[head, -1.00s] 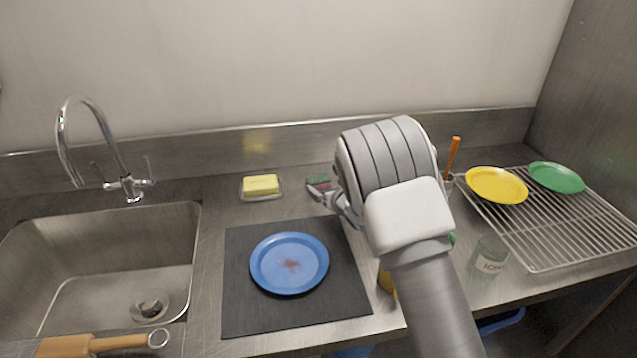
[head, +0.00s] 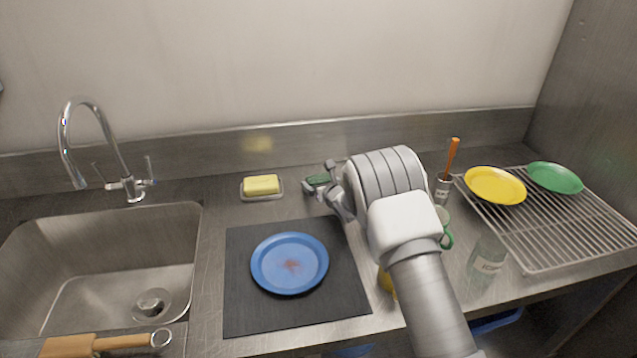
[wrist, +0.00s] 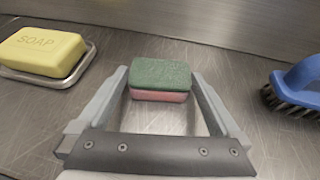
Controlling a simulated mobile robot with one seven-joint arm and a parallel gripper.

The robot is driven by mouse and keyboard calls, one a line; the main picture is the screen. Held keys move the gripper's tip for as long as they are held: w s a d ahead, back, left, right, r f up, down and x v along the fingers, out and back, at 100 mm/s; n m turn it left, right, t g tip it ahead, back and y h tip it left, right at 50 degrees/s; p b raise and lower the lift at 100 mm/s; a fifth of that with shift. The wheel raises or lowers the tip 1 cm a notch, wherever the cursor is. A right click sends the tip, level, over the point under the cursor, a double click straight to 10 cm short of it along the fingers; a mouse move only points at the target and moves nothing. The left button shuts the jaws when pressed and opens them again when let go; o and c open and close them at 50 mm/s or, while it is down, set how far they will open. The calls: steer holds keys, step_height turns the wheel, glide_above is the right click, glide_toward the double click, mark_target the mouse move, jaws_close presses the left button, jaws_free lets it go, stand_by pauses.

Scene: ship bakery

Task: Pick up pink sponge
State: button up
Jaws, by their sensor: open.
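The pink sponge (wrist: 158,97) has a green scouring layer on top and lies flat on the steel counter. In the wrist view it is between the tips of my open gripper (wrist: 160,84), with space on both sides, so the fingers do not appear to touch it. In the head view the sponge (head: 317,180) lies near the back wall, partly hidden by my gripper (head: 330,186). The gripper is low over the counter and holds nothing.
Yellow soap (wrist: 42,50) in a dish is left of the sponge; a blue brush (wrist: 297,85) is right. A blue plate (head: 289,263) on a dark mat (head: 240,310) is in front. A green-handled mug (head: 444,228) and glass jar (head: 487,259) stand right of my arm.

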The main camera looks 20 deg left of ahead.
mark_target(320, 181)
steer(key=c, duration=1)
steer(key=shift+c, duration=0.2)
steer(key=shift+r, duration=0.1)
steer(key=shift+r, duration=0.55)
step_height(320, 181, up, 3)
steer(key=shift+f+b, duration=0.2)
steer(key=shift+b, duration=0.1)
steer(key=w+d+r, duration=0.1)
steer(key=d+r, duration=0.6)
steer(key=d, duration=0.4)
steer(key=shift+w, duration=0.35)
